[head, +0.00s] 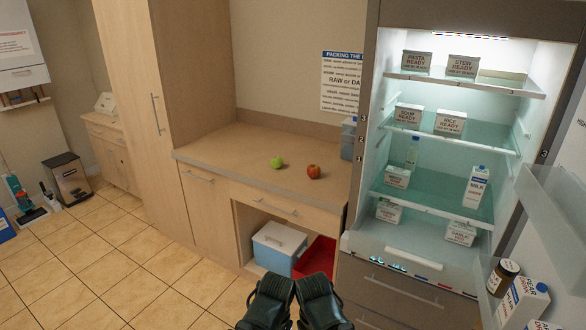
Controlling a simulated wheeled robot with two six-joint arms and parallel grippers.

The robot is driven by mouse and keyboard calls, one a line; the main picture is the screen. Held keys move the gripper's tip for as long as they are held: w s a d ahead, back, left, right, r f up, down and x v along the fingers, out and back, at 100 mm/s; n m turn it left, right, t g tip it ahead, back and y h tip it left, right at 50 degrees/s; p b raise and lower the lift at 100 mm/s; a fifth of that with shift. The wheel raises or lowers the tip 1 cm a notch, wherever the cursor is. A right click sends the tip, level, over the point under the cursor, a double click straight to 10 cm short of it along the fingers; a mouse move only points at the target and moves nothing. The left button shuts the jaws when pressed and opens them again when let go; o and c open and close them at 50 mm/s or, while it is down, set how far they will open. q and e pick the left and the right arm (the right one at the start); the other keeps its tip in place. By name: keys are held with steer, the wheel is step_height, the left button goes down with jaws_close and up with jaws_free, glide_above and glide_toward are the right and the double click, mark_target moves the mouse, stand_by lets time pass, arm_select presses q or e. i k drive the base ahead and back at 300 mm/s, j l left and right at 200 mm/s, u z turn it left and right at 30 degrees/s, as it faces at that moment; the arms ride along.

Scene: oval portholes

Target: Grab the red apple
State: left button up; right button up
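The red apple (313,171) sits on the wooden counter (215,152), toward its right end near the front. A green apple (277,162) sits to its left on the same counter, apart from it. My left gripper (283,280) and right gripper (313,278) are dark and side by side at the bottom of the head view, well below the counter and apart from both apples. The fingers are too dark and close together to tell open from shut. I see nothing held in them.
An open fridge (440,130) with labelled boxes stands right of the counter. Its door (555,220) swings out at the right, with a jar and cartons. Below the counter are a blue-and-white cooler (278,247) and a red bin (316,258).

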mark_target(313, 170)
steer(key=i+j+z, duration=0.4)
steer(key=i+j, duration=1)
steer(key=i, duration=0.1)
